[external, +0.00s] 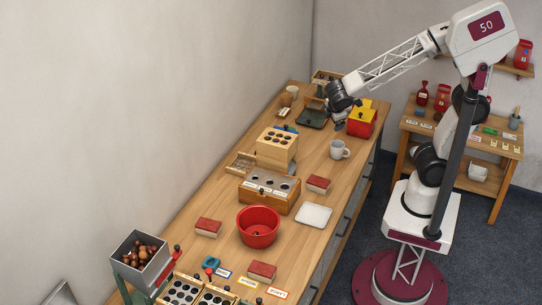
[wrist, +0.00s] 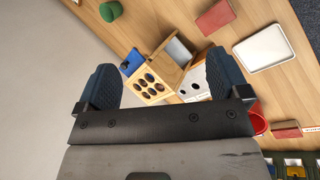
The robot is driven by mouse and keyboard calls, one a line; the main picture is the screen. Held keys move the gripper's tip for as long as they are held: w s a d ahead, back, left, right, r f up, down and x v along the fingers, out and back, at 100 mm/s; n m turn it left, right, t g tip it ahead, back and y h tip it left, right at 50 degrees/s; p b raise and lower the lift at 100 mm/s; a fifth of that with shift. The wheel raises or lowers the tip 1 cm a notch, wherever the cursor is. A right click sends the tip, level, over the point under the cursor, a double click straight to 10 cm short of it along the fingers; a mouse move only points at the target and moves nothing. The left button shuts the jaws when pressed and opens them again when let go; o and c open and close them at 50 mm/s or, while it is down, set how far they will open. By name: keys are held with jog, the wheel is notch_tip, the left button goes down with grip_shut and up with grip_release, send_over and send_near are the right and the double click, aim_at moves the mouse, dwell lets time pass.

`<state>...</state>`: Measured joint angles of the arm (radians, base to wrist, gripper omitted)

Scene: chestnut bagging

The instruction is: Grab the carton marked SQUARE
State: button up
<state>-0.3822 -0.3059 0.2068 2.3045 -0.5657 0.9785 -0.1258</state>
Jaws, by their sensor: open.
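No lettering reading SQUARE is legible, so I cannot tell which carton carries it. Three red carton-like blocks lie on the wooden table: one right of the middle (external: 318,184), one at the left edge (external: 208,227) and one near the front (external: 262,271). Two red blocks also show in the wrist view, at the top (wrist: 215,17) and lower right (wrist: 287,130). My gripper (external: 340,123) is above the far part of the table, beside a red box with a yellow top (external: 361,121). In the wrist view its two fingers (wrist: 182,62) are wide apart with nothing gripped.
A wooden block with holes (external: 277,147) and a holed tray box (external: 269,190) stand mid-table. A bin of chestnuts (external: 142,257) is at the front left.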

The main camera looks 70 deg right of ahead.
jog(key=w+a+f+n+t+h, duration=0.1)
jog(key=w+a+f+n, duration=0.2)
jog(key=a, duration=0.3)
jog(key=w+a+f+n+t+h, duration=0.1)
jog(key=w+a+f+n+t, duration=0.2)
jog(key=a, duration=0.4)
jog(key=n+t+y, duration=0.3)
jog(key=n+t, duration=0.3)
jog(key=n, duration=0.8)
send_over(267, 270)
jog(key=w+d, duration=0.2)
jog(key=d, duration=1.1)
notch_tip(267, 270, down, 15)
jog(key=s+a+f+n+y, duration=0.1)
jog(key=s+a+f+n, duration=0.1)
jog(key=s+a+f, duration=0.1)
jog(key=s+a+f+n+t+y, duration=0.1)
jog(key=s+a+f+n, duration=0.1)
jog(key=a, duration=0.3)
jog(key=s+a+f+n+y, duration=0.2)
jog(key=s+a+f, duration=0.1)
jog(key=a+f, duration=0.1)
jog(key=shift+s+a+f+n, duration=0.3)
jog(key=shift+a, duration=0.15)
jog(key=shift+w, duration=0.1)
jog(key=shift+x, duration=1.25)
jog(key=shift+w, duration=0.1)
jog(key=shift+x, duration=2.55)
jog(key=shift+d+r, duration=0.15)
jog(key=shift+r, duration=0.1)
